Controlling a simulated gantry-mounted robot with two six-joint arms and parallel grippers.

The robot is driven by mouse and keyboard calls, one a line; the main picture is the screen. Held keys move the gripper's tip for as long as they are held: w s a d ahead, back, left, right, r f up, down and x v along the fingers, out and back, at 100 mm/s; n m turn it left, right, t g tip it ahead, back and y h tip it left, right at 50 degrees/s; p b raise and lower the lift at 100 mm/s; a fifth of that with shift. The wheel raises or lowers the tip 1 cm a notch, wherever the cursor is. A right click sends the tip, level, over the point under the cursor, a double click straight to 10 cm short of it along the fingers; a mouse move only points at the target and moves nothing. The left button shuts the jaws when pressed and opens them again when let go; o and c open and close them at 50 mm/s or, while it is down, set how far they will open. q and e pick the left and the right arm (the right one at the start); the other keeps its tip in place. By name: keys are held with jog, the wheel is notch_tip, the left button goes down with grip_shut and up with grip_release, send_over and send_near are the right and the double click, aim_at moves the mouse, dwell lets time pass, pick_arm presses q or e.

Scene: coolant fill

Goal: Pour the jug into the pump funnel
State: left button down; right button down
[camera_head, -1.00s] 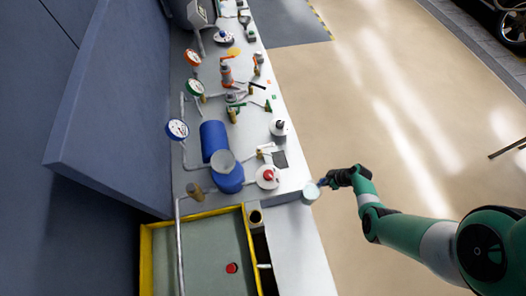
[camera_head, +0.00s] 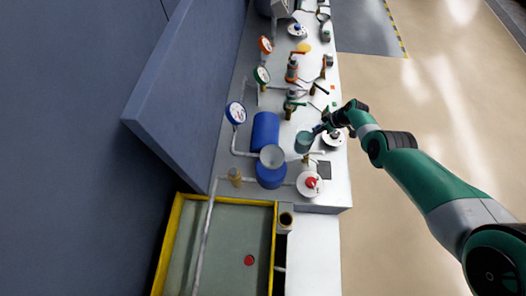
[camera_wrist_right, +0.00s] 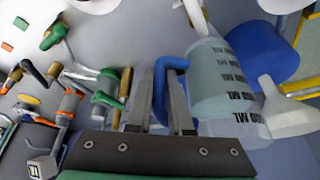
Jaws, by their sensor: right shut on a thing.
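My right gripper (camera_head: 322,128) is shut on the blue handle (camera_wrist_right: 165,78) of the jug. The jug (camera_head: 304,141) is a pale teal measuring container; its printed ML marks show in the right wrist view (camera_wrist_right: 214,72). It is over the bench, to the right of and slightly above the funnel in the head view. The grey funnel (camera_head: 271,156) sits on the blue pump (camera_head: 270,174) and is apart from the jug. The jug looks about upright; its exact height and contents are unclear. My left gripper is not in view.
Gauges (camera_head: 235,113), valves and pipes line the bench. A yellow-rimmed tray (camera_head: 170,235) is at the front. The bench's front right (camera_head: 313,250) is clear.

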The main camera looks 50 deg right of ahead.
jog(key=shift+w+r, duration=0.15)
jog(key=shift+w, duration=1.1)
jog(key=shift+s, duration=0.1)
